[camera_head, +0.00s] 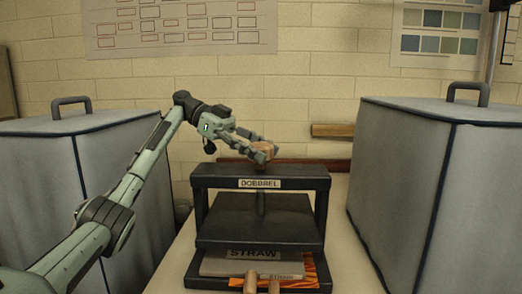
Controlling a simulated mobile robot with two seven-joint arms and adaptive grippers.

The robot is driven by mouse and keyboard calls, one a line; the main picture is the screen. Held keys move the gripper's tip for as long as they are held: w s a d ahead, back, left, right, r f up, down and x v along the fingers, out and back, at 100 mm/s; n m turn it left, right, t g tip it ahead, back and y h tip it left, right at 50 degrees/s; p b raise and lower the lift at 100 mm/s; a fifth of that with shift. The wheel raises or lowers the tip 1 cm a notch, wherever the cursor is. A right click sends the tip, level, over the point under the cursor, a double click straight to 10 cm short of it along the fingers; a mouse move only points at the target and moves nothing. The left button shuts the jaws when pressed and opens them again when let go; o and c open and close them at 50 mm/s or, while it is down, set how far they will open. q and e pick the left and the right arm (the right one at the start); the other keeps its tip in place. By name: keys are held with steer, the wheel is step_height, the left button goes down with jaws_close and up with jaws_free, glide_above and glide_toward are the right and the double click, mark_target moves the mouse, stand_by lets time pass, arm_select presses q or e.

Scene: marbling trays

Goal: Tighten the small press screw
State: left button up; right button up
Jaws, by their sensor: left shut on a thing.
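The small press (207,222) is a dark frame on the table, with a label reading "DOBBREL" on its top bar. Its screw (261,200) runs down from the top bar to a dark platen (236,222). My left gripper (265,152) is above the top bar, shut on the brown screw handle (263,146), which the fingers partly hide. Under the platen lie a grey block labelled "STRAW" (225,266) and an orange patterned sheet (311,271). My right gripper is not in view.
Large grey covered boxes with top handles stand at the left (35,190) and right (410,180) of the press. The pale table (345,240) has a narrow free strip beside the press.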

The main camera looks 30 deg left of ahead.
mark_target(261, 144)
arm_select(q)
steer(key=shift+m+g, duration=0.8)
steer(key=shift+g, duration=0.2)
steer(key=shift+m+g, duration=0.3)
steer(key=o, duration=1.2)
steer(key=shift+r, duration=4.95)
steer(key=shift+c, duration=0.3)
